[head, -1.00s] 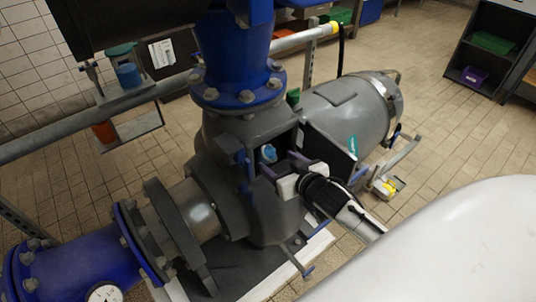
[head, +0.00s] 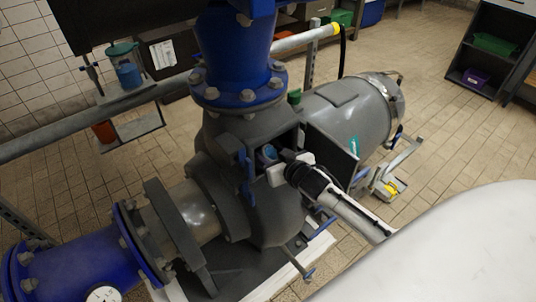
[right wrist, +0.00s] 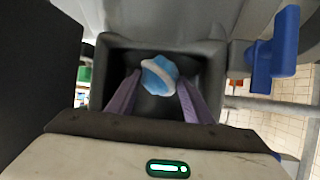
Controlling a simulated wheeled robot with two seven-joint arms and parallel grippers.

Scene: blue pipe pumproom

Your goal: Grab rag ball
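The rag ball (right wrist: 159,75) is blue with a pale band. It sits inside a dark open recess in the pump housing (head: 228,150). It also shows in the head view (head: 268,154), partly hidden by my gripper. My right gripper (right wrist: 153,88) reaches into the recess with its two purple fingers apart, one on each side of the ball's near part. I cannot tell whether the fingers touch it. In the head view my right gripper (head: 273,160) is at the opening. My left gripper is not in view.
Dark walls of the recess (right wrist: 100,72) stand close around the fingers. A blue valve handle (right wrist: 285,45) is just right of the opening in the wrist view. A grey motor (head: 355,110) stands right of the housing. Blue flanged pipes (head: 232,50) rise above.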

